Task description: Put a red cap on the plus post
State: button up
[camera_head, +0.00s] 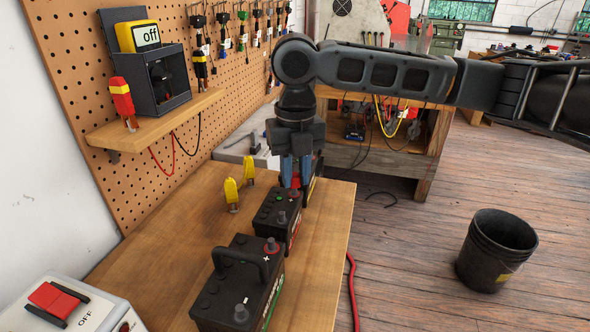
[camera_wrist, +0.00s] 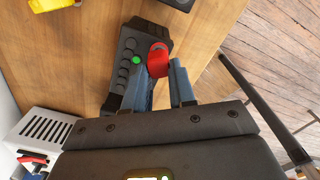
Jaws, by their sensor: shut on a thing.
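My gripper (camera_head: 296,178) is shut on a small red cap. The cap shows between the fingers in the wrist view (camera_wrist: 158,60). It is over a black battery (camera_wrist: 130,72) with a green dot, close to the battery's right side. In the head view the fingers are at the far end of the smaller battery (camera_head: 278,218), beside its green dot. They partly hide the cap and whatever is under it. I cannot tell if the cap touches a post. A larger battery (camera_head: 232,290) stands nearer, with a handle and a red-ringed plus post (camera_head: 271,245).
Yellow clamps (camera_head: 231,193) stand left of the batteries. A meter marked off (camera_head: 147,36) and a red clamp (camera_head: 122,98) are on the wall shelf (camera_head: 155,118). A white box (camera_head: 80,305) is near left. A black bucket (camera_head: 495,248) is on the floor. The bench's left part is clear.

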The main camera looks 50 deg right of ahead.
aim_at(296, 177)
jog(key=shift+f+b, duration=0.65)
jog(key=shift+f, duration=0.45)
dwell(0.6)
jog(key=o, duration=0.8)
jog(key=shift+o, duration=0.2)
jog(key=shift+r, duration=3.95)
